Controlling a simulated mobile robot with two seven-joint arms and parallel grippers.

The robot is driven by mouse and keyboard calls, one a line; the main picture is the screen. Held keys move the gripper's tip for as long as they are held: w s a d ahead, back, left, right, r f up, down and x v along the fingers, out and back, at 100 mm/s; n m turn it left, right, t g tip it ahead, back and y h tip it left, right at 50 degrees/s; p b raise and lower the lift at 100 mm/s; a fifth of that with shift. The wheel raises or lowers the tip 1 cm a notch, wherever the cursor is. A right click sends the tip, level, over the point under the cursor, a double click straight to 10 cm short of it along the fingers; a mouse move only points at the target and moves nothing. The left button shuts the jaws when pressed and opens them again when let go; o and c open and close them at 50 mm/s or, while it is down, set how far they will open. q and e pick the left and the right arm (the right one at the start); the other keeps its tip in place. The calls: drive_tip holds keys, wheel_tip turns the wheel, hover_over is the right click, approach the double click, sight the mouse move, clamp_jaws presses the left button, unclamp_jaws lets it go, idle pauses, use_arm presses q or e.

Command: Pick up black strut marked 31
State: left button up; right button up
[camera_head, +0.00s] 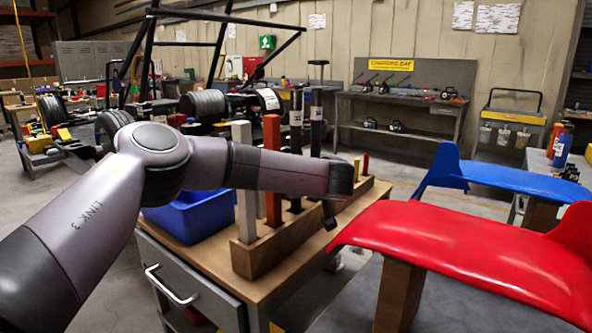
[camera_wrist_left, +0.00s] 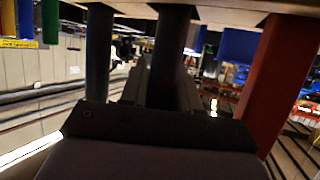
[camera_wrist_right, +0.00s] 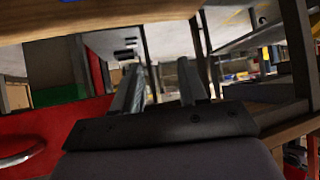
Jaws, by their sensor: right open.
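A wooden rack (camera_head: 262,258) holds upright struts: a grey one (camera_head: 244,190), a red one (camera_head: 271,160), a black one (camera_head: 296,125) and a dark blue-black one (camera_head: 316,125). The last two carry pale labels too small to read. My left arm crosses in front of them and hides their lower parts. My left gripper (camera_wrist_left: 160,85) has a black strut (camera_wrist_left: 171,50) between its fingers; their contact is unclear. The red strut (camera_wrist_left: 280,80) and a dark blue one (camera_wrist_left: 97,50) flank it. My right gripper (camera_wrist_right: 160,85) is open and empty, outside the head view.
The rack stands on a wood-topped cart with a drawer (camera_head: 185,285). A blue bin (camera_head: 195,215) is left of the rack. A red body panel (camera_head: 450,255) lies close on the right, a blue panel (camera_head: 500,178) behind it. Short yellow (camera_head: 356,168) and red (camera_head: 366,163) pegs stand at the rack's far end.

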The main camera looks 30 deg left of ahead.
use_arm(q)
clamp_jaws()
drive_tip(key=shift+r, duration=0.1)
